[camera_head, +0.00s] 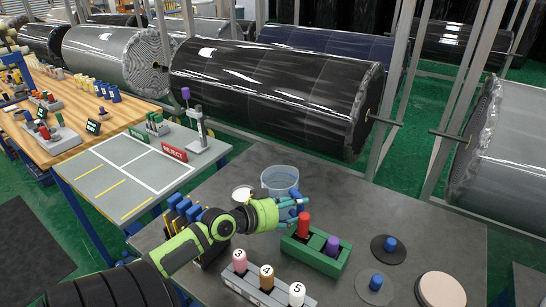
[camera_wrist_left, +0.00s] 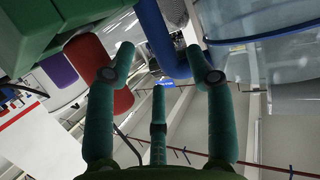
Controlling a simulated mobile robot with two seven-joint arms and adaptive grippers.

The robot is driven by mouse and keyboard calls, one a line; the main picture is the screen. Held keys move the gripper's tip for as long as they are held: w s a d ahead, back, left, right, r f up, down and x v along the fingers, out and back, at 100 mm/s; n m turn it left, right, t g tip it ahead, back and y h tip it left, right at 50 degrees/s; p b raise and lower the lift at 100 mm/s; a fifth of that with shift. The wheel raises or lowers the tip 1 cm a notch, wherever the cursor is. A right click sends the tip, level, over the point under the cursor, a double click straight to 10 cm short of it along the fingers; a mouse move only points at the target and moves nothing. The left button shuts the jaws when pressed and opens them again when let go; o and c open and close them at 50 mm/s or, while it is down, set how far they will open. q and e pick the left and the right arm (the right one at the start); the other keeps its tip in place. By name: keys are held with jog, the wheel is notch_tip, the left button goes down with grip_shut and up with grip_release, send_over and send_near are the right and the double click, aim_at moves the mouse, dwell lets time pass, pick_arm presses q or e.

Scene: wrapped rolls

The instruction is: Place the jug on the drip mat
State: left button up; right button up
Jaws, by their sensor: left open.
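The jug (camera_head: 279,181) is a clear, bluish, open-topped vessel standing upright on the dark grey table. In the left wrist view the jug (camera_wrist_left: 262,45) is at the upper right, with a thick blue handle (camera_wrist_left: 158,38). My left gripper (camera_head: 297,212) is open just in front of the jug. In the wrist view its teal fingers (camera_wrist_left: 158,85) spread around the handle's lower part; contact is unclear. A pale disc with a dark rim (camera_head: 441,290) lies at the front right and may be the drip mat; I cannot tell for certain.
A green block with a red peg (camera_head: 303,225) and a purple peg (camera_head: 332,245) stands close to my gripper. Numbered pegs (camera_head: 266,277) stand in front. Two round discs with blue knobs (camera_head: 388,252) lie to the right. The table's back right is clear.

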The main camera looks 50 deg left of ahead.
aim_at(292, 194)
pick_arm(q)
jog(key=b+v, duration=0.1)
jog(key=v, duration=0.5)
jog(key=shift+s+b, duration=0.3)
jog(key=shift+b, duration=0.1)
jog(key=shift+o, duration=0.6)
jog(key=shift+s+a+r, duration=0.1)
jog(key=shift+s+r, duration=0.25)
jog(key=shift+s, duration=0.25)
jog(key=w+n+t, duration=0.1)
jog(key=n, duration=0.5)
jog(key=w+a+n+t+y+p, duration=0.1)
jog(key=w+n, duration=0.1)
jog(key=n, duration=0.4)
jog(key=w+a+f+n+t+p, duration=0.1)
jog(key=n, duration=0.5)
jog(key=shift+w+f+n+t, duration=0.1)
jog(key=shift+w+n+t, duration=0.2)
jog(key=shift+n, duration=0.1)
jog(key=shift+w+d+p, duration=0.15)
jog(key=shift+w+p, duration=0.05)
jog(key=shift+w, duration=1.65)
jog(key=shift+w+d+p, duration=0.15)
jog(key=shift+w, duration=1.7)
grip_shut()
